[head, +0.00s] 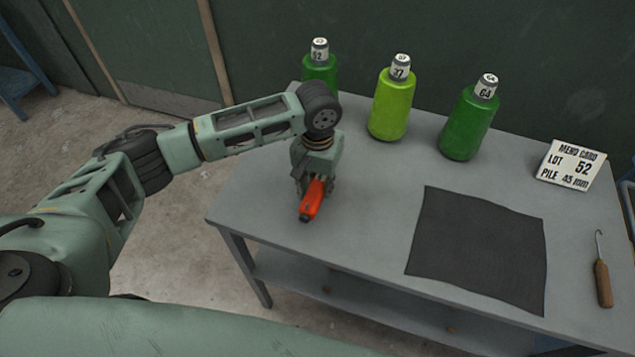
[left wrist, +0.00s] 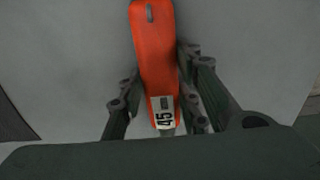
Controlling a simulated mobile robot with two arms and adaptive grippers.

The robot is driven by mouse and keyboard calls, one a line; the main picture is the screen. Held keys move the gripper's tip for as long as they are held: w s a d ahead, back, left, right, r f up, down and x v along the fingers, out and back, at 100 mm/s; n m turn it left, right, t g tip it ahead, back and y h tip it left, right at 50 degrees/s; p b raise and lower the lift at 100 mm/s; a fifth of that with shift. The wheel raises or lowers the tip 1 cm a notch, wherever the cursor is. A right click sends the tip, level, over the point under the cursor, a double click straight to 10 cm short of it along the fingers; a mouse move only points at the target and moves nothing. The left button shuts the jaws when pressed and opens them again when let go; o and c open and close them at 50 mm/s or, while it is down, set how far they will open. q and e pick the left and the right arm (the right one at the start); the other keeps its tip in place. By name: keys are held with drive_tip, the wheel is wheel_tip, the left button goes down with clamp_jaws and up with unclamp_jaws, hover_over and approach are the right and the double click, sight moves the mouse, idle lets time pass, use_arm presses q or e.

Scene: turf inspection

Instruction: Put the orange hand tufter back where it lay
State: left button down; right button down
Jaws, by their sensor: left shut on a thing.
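The orange hand tufter (head: 312,199) is at the left end of the grey table (head: 255,195), under my left gripper (head: 314,185). In the left wrist view the tufter (left wrist: 155,55) runs between the fingers of my left gripper (left wrist: 160,95), with a white label reading 45 near its lower end. The gripper is shut on it. I cannot tell whether the tufter touches the tabletop. My right gripper is not in view.
Three green bottles (head: 391,105) with numbered caps stand along the back. A dark cloth (head: 478,250) lies right of the tufter. A memo card (head: 570,165) reads lot 52, pile 45 mm. A wooden-handled hook (head: 602,283) lies at far right.

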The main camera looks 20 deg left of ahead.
sight(318, 185)
use_arm(q)
drive_tip(key=c, duration=1.3)
unclamp_jaws()
drive_tip(key=shift+r, duration=0.1)
wheel_tip(318, 185, up, 12)
drive_tip(key=shift+b, duration=1.05)
